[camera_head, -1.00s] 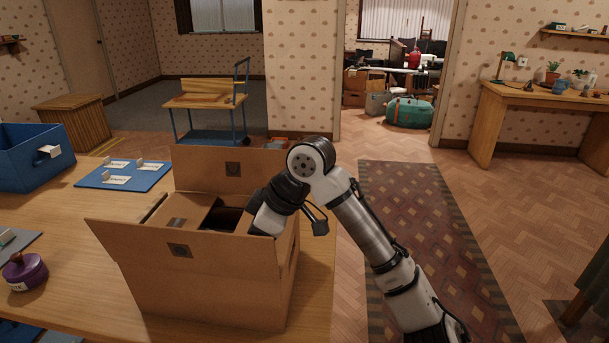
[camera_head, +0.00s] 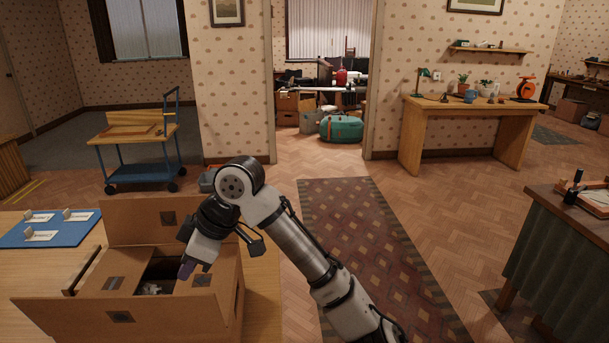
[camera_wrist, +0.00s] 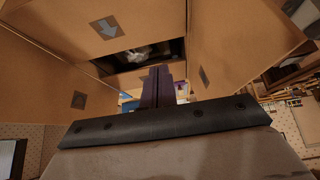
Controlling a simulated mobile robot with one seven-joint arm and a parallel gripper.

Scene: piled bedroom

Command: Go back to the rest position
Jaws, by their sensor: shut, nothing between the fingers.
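My gripper (camera_head: 188,270) is at the end of my bent arm, above the open cardboard box (camera_head: 70,318) in the head view. Its purple fingers point down toward the box opening. In the wrist view my gripper (camera_wrist: 163,72) shows its fingers together with nothing between them. The cardboard box (camera_wrist: 215,40) fills the upper part of that view, its flaps around a dark opening. Something pale lies inside the box, too small to make out.
The box stands on a wooden table (camera_head: 262,300) beside a blue mat (camera_head: 55,232) with white cards. A patterned rug (camera_head: 375,260) and open floor lie to the right. A cloth-draped table (camera_head: 565,265) stands at far right. A blue trolley (camera_head: 140,150) is behind.

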